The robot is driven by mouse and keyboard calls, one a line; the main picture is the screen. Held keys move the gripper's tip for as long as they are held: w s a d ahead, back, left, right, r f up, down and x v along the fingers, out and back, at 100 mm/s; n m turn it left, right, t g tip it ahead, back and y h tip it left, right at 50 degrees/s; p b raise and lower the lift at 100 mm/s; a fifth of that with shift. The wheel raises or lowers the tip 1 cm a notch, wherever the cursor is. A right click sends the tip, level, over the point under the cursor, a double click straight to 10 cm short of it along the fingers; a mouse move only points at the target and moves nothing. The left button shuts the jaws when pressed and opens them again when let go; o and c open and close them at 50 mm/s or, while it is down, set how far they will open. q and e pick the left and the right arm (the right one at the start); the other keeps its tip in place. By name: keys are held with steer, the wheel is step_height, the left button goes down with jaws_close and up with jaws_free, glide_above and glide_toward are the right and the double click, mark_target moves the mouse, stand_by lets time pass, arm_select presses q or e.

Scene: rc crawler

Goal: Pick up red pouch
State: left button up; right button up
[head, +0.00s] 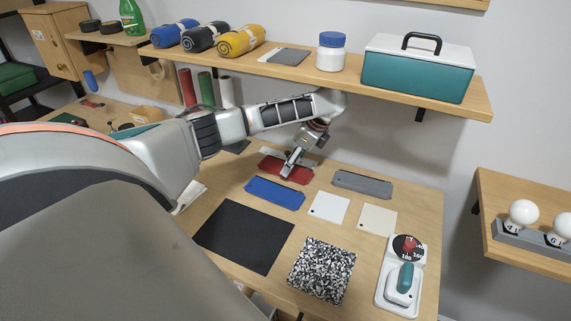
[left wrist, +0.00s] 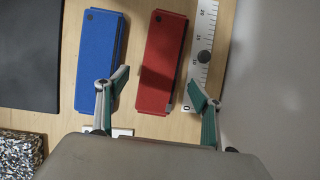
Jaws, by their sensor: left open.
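The red pouch (head: 300,171) lies flat on the wooden table in the head view, at the back near the wall. In the left wrist view the red pouch (left wrist: 161,65) is upright in the picture, between and beyond the fingertips, with a shadow across its middle. My left gripper (head: 289,166) is over the pouch in the head view and hides part of it. In the left wrist view the left gripper (left wrist: 151,96) is open, with its two green-padded fingers apart and nothing held. Whether the fingertips touch the pouch cannot be told. My right gripper is not seen.
A blue pouch (head: 274,193) lies in front of the red one, a grey one (head: 362,184) to its right. A white ruler (left wrist: 203,50) lies close beside the red pouch. A wooden shelf (head: 386,84) with a teal toolbox (head: 418,72) overhangs the table's back.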

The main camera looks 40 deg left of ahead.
arm_select(q)
steer(key=shift+s+a, duration=0.25)
steer(key=shift+a, duration=0.7)
steer(key=shift+x, duration=1.2)
steer(key=shift+d+f, duration=0.1)
steer(key=shift+f, duration=0.2)
steer(key=c, duration=1.2)
